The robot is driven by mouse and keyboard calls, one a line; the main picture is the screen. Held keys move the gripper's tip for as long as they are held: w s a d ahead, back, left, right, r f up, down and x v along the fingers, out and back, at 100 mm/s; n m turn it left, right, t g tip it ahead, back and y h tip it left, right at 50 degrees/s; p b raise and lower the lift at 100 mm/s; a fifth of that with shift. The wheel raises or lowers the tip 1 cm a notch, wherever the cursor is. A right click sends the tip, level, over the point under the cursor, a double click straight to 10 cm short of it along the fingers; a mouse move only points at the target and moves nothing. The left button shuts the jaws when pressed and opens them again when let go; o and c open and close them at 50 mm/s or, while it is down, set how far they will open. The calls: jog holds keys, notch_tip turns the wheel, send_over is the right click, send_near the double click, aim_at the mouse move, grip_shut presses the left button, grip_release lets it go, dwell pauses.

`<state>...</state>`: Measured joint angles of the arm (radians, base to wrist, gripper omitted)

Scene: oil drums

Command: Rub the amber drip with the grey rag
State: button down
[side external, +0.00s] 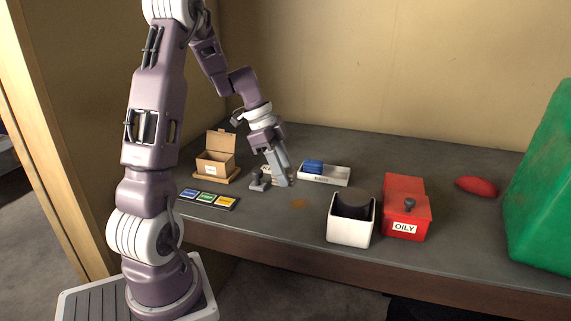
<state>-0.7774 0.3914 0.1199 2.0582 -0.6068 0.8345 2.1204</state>
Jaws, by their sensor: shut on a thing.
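The amber drip (299,204) is a small brownish-orange spot on the grey bench top, left of the white bin. My gripper (284,181) points down just above the bench, a little behind and left of the drip. It is shut on a small greyish thing at its fingertips, which looks like the grey rag (287,184). The rag is mostly hidden by the fingers, and I cannot tell whether it touches the bench.
A dark grey fitting (258,182) stands close left of my gripper. A white tray (338,177) with a blue block is behind right. A white bin (348,231), red OILY box (406,221), red object (477,186) and green container (545,190) stand right; a cardboard box (214,163) stands left.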

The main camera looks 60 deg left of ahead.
send_over(286, 201)
jog(key=shift+s+d+f, duration=0.15)
jog(key=shift+s+f, duration=0.05)
jog(key=shift+f, duration=1)
jog(key=shift+s+d+f, duration=0.1)
jog(key=shift+s+f, duration=0.1)
jog(key=shift+f, duration=1.55)
jog(key=shift+w+d, duration=0.6)
jog(key=shift+w+d+f, duration=0.1)
jog(key=shift+w+d, duration=1.95)
jog(key=shift+s+a, duration=2.5)
jog(key=shift+a, duration=0.3)
jog(key=shift+w+d, duration=0.15)
jog(key=shift+w, duration=0.4)
jog(key=shift+w+d, duration=2.3)
jog(key=shift+d, duration=0.05)
jog(key=shift+s+a, duration=2.6)
jog(key=shift+a, duration=0.05)
jog(key=shift+r, duration=3.95)
jog(key=shift+s+r, duration=0.1)
jog(key=shift+r, duration=0.05)
